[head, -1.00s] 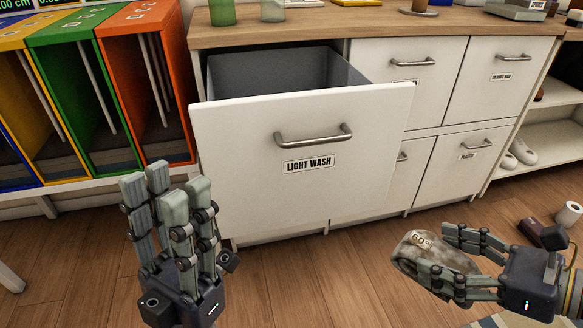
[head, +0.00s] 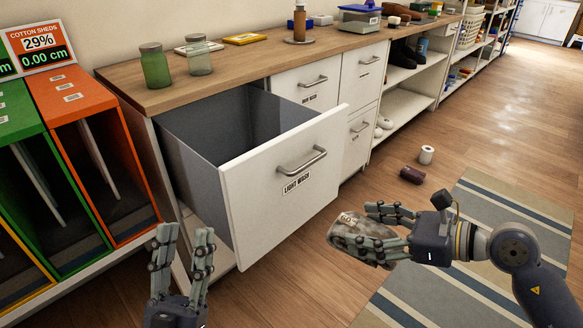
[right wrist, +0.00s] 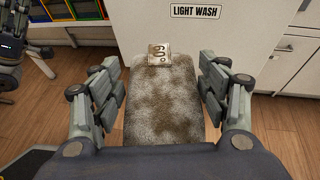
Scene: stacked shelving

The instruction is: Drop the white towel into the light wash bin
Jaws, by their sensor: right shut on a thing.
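A whitish towel with heavy brown stains (head: 348,226) and a tag reading 60 is held in my right gripper (head: 374,226). In the right wrist view the towel (right wrist: 163,108) lies between the two finger sets, in front of the cabinet. The light wash bin (head: 262,205) is a white drawer pulled open, with a handle and a LIGHT WASH label. The visible part of its grey inside looks empty. The towel is outside the bin, right of its front panel. My left gripper (head: 184,240) points up with fingers apart, empty, in front of the bin's left side.
Green and clear jars (head: 155,66) stand on the wooden counter (head: 235,60). Orange and green sorting bins (head: 75,95) are at left. A white roll (head: 426,155) and a dark red item (head: 412,175) lie on the floor. A striped rug (head: 500,240) is at right.

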